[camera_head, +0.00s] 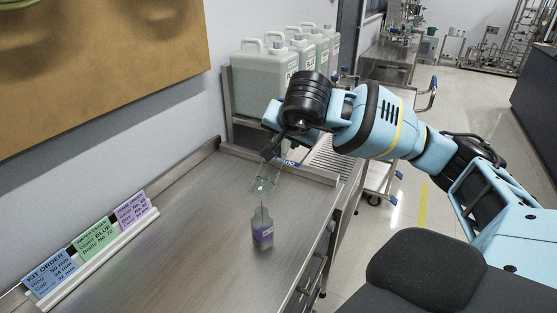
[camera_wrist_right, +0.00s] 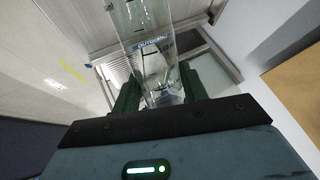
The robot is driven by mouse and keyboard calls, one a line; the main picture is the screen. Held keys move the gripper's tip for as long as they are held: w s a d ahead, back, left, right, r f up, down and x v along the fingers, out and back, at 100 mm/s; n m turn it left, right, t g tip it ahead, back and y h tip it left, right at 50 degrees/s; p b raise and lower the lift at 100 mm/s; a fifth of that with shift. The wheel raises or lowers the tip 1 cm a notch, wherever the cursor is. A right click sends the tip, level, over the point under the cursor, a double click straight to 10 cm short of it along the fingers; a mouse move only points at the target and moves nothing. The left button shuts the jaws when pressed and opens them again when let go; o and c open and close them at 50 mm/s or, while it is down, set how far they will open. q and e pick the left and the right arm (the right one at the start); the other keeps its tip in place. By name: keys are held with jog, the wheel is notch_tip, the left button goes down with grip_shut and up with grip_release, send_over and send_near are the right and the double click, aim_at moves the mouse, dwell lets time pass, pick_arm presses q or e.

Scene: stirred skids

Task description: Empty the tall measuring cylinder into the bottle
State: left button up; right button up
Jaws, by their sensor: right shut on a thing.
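The clear measuring cylinder (camera_head: 265,181) is tilted, its lower end just above the bottle. My right gripper (camera_head: 273,150) is shut on it; in the right wrist view the cylinder (camera_wrist_right: 150,50) sits between the dark green fingers (camera_wrist_right: 160,88). The small bottle (camera_head: 263,232) stands upright on the steel bench with purple liquid inside. A thin dark line, like a falling stream, runs between the cylinder's low end and the bottle's neck. The cylinder looks nearly clear; how much liquid it holds I cannot tell. My left gripper is not in view.
The steel bench (camera_head: 165,240) is bare around the bottle. A rack with blue, green and purple order cards (camera_head: 95,241) stands along the wall at left. Several large white canisters (camera_head: 265,70) stand beyond the bench's far end. A trolley (camera_head: 380,180) stands at right.

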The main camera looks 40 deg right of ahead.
dwell(0.3)
jog(key=shift+a+r, duration=0.1)
jog(key=shift+r, duration=0.05)
jog(key=shift+a+r, duration=0.1)
dwell(0.5)
jog(key=d+f+y, duration=0.1)
jog(key=w+d+f+g+y, duration=0.1)
jog(key=f, duration=0.1)
jog(key=shift+d+f+m+y, duration=0.25)
jog(key=shift+d+m+y, duration=0.05)
jog(key=shift+d+m, duration=0.1)
jog(key=shift+a, duration=0.1)
